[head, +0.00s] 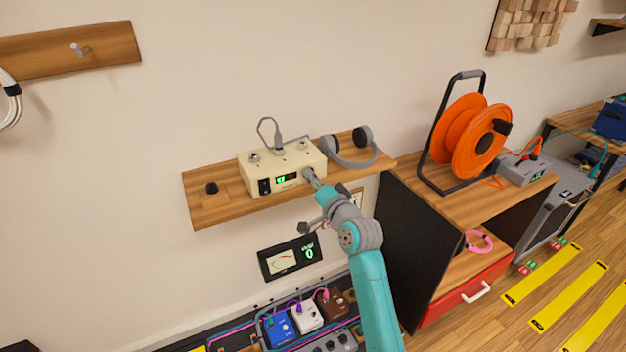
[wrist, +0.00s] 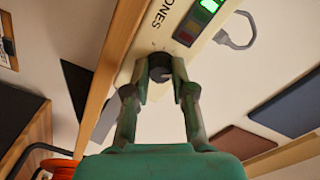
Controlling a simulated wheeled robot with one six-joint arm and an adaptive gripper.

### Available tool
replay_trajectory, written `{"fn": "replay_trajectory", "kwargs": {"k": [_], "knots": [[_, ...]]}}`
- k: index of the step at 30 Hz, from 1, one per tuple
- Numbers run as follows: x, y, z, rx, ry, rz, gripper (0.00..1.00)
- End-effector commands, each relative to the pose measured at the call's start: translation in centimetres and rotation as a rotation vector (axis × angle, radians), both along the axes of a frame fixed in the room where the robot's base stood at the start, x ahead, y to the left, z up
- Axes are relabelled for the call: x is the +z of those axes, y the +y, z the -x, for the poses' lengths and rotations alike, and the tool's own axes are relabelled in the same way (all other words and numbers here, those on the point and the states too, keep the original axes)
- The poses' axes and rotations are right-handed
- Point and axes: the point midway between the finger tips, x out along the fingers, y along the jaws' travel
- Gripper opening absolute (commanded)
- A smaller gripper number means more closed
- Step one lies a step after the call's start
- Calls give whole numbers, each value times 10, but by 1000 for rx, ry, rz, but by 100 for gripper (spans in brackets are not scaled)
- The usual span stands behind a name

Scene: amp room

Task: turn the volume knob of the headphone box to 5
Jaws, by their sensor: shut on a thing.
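The headphone box (head: 282,168) is a cream box on a wooden wall shelf. Its front has a black switch and a small display with green digits too small to read surely. My gripper (head: 311,175) is at the right end of the box's front, hiding the volume knob in the head view. In the wrist view, the dark round volume knob (wrist: 159,66) sits between the two fingertips of my gripper (wrist: 160,82), which is shut on it. The box front (wrist: 185,35) shows part of a label ending in "ONES" and a green-lit display. The knob's pointer is not clear.
The shelf (head: 215,203) also carries a small black knob-like object (head: 211,188) at left and grey headphones (head: 350,150) at right. A cabinet with an orange cable reel (head: 470,135) stands to the right. A meter (head: 290,257) and several pedals (head: 305,315) are below.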

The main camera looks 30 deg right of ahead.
Motion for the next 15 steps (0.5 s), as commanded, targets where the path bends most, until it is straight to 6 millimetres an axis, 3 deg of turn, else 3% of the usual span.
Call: {"fn": "replay_trajectory", "kwargs": {"k": [15], "knots": [[-1,0,0,0,2,-418,0]]}}
